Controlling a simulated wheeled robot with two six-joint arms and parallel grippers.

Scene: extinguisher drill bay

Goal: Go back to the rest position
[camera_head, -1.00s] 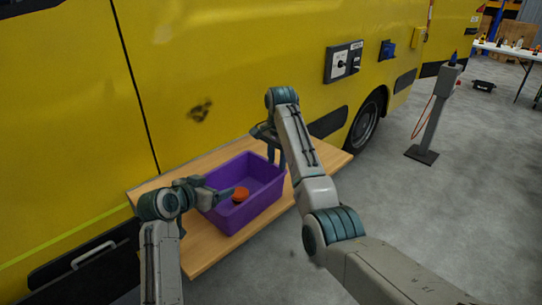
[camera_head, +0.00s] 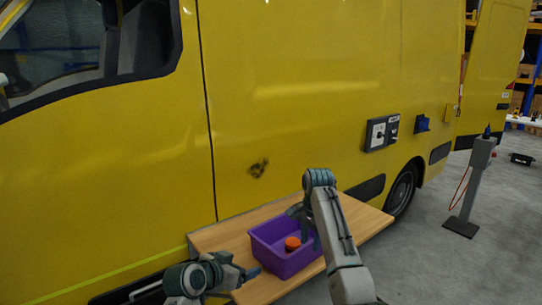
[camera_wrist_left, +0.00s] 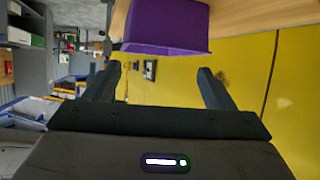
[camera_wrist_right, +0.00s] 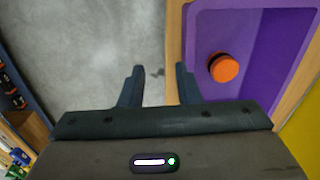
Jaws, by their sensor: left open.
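My left gripper (camera_head: 250,272) is low in the head view, just left of the purple bin (camera_head: 268,258). In the left wrist view its fingers (camera_wrist_left: 158,86) are wide apart with nothing between them; the bin's side (camera_wrist_left: 165,28) shows beyond. An orange round object (camera_head: 292,244) lies in the bin and also shows in the right wrist view (camera_wrist_right: 224,67).
The bin stands on a wooden shelf (camera_head: 225,235) along a yellow van (camera_head: 310,90).

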